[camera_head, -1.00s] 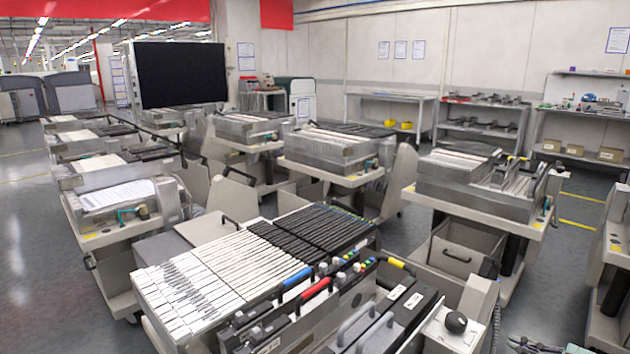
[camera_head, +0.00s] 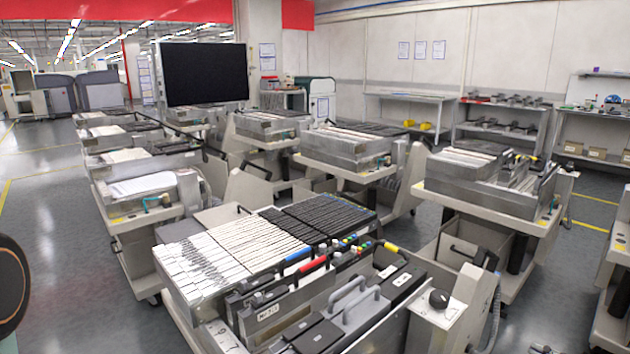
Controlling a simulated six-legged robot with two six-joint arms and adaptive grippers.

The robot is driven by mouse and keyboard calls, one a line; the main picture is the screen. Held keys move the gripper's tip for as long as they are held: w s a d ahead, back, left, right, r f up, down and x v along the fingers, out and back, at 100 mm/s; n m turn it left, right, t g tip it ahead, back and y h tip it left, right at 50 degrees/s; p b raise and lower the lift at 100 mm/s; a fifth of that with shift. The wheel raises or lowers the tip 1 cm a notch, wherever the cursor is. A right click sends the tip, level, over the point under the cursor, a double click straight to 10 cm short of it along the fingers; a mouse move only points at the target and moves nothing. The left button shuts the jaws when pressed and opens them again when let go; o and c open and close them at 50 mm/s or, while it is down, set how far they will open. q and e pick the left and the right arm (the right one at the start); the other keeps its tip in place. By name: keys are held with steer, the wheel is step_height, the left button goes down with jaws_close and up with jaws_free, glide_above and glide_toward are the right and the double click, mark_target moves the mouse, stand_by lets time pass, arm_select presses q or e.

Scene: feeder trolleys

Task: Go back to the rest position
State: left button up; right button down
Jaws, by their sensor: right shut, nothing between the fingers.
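My right gripper (camera_head: 541,349) barely shows at the bottom edge, right of the nearest trolley. Only its top is in the picture, and it is shut with nothing between the fingers. It is apart from the trolleys as far as I can see. My left gripper is not in view; a dark round part with an orange ring at the left edge looks like a joint of my left arm. The nearest feeder trolley (camera_head: 178,300) holds rows of white and black feeders, with red, blue and yellow handles at its front.
More feeder trolleys stand at the left (camera_head: 125,222), the middle (camera_head: 345,178) and the right (camera_head: 480,198). A black screen (camera_head: 205,74) stands behind them. Shelves (camera_head: 500,125) line the back wall. Grey floor is free at the left and between the nearest and right trolleys.

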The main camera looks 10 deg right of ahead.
steer(key=a+f+g, duration=0.4)
steer(key=f, duration=0.2)
steer(key=s+a+f+n+g+h, duration=0.1)
steer(key=s+a+n+g+h, duration=0.2)
steer(key=a+n+g, duration=0.8)
steer(key=s+a+f+n, duration=0.2)
steer(key=s+a+n, duration=1.1)
steer(key=s+a, duration=0.6)
steer(key=shift+s+a+f+h, duration=0.2)
steer(key=shift+a+f+h, duration=0.15)
steer(key=shift+a, duration=0.75)
